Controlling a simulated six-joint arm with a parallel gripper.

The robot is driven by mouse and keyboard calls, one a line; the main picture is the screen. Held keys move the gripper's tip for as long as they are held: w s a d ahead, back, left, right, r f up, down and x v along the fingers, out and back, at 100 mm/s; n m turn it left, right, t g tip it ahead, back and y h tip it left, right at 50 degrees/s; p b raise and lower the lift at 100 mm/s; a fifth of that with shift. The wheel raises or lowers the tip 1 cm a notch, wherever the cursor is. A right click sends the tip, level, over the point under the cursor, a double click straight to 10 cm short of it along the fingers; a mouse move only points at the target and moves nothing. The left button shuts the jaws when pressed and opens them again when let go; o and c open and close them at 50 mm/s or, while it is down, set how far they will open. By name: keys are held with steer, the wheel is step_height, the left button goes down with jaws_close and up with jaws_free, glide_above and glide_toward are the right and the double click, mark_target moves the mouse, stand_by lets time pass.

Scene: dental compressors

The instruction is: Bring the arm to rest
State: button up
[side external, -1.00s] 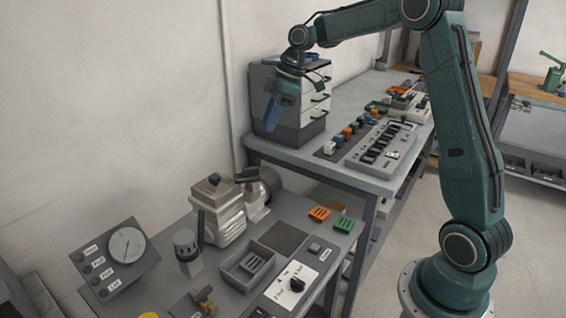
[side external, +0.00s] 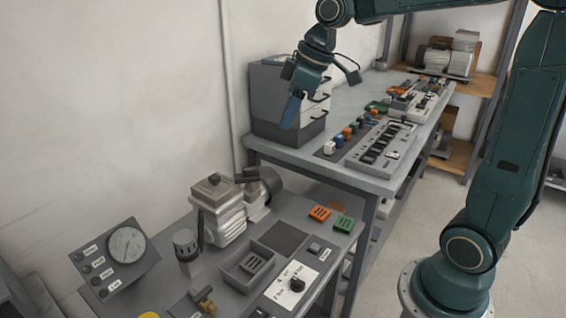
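My gripper (side external: 291,110) hangs from the arm at the top of the side external view. It points down, in front of the grey drawer cabinet (side external: 265,95) on the far bench. Its blue fingers look narrow and close together from this side, and I cannot tell whether they are apart. I see nothing clearly held. The gripper covers part of the cabinet's drawer fronts.
The far bench (side external: 370,182) holds a row of coloured blocks (side external: 347,133) and a grey slotted panel (side external: 380,146). The near bench carries a compressor (side external: 220,208), a gauge panel (side external: 115,255), a grey tray (side external: 248,268), and orange (side external: 320,213) and green (side external: 344,223) pieces. Shelving stands behind.

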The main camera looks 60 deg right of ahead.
steer(key=s+a+f+m+h, duration=0.1)
steer(key=s+m, duration=0.2)
steer(key=s, duration=0.7)
steer(key=s+a+f+m+t+h, duration=0.1)
steer(key=s+f+m, duration=0.1)
steer(key=s, duration=0.8)
steer(key=shift+a+f+m+t, duration=0.15)
steer(key=shift+a+m+t, duration=0.15)
steer(key=shift+m, duration=0.2)
